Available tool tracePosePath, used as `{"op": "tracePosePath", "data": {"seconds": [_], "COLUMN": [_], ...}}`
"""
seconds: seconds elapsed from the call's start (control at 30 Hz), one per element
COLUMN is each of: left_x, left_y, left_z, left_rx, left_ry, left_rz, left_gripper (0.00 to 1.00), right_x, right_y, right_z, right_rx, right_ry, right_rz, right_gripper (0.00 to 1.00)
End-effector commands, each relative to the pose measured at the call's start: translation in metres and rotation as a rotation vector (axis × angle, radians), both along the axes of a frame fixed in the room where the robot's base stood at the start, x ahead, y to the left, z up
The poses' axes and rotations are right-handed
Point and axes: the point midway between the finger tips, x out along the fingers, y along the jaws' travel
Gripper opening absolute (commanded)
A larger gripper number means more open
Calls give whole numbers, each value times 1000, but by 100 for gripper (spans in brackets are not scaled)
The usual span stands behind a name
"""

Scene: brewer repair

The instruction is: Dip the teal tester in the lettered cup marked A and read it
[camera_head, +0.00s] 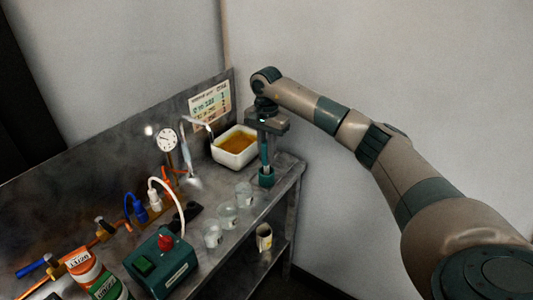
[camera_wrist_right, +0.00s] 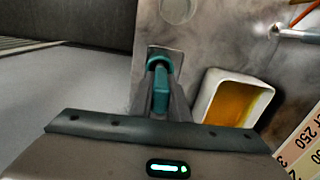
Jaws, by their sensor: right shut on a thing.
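The teal tester (camera_head: 264,153) is upright at the bench's right end, its lower end at a small teal holder (camera_head: 267,179). Whether it is seated in the holder or just above it, I cannot tell. My right gripper (camera_head: 265,138) comes down from above and is shut on the tester. In the right wrist view the tester (camera_wrist_right: 161,88) shows between the fingers. Three clear cups stand in a row nearby: a far one (camera_head: 243,194), a middle one (camera_head: 227,215) and a near one (camera_head: 212,235). Their letters are too small to read. My left gripper is out of view.
A white tray (camera_head: 222,158) of amber liquid stands just left of the gripper. A chart (camera_head: 211,104) hangs on the back panel near a gauge (camera_head: 167,140). A green box with a red knob (camera_head: 160,264) and tubing crowd the left. A small container (camera_head: 264,237) sits on the lower shelf.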

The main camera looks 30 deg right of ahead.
Motion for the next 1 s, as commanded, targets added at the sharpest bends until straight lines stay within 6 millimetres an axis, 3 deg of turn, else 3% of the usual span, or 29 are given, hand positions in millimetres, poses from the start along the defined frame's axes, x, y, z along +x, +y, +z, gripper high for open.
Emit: {"op": "tracePosePath", "data": {"seconds": [0.77, 0.8, 0.87, 0.9, 1.0], "left_x": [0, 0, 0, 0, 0], "left_y": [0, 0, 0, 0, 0], "left_z": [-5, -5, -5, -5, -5], "left_rx": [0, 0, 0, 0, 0], "left_ry": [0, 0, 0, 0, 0], "left_rz": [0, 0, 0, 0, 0], "left_gripper": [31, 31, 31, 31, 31], "right_x": [0, 0, 0, 0, 0], "right_y": [0, 0, 0, 0, 0], "right_z": [-6, -6, -6, -6, -6], "right_rx": [0, 0, 0, 0, 0], "right_ry": [-1, -1, -1, 0, 0], "right_rz": [-1, -1, -1, -1, 0], "right_gripper": [0, 18, 32, 37, 37]}}
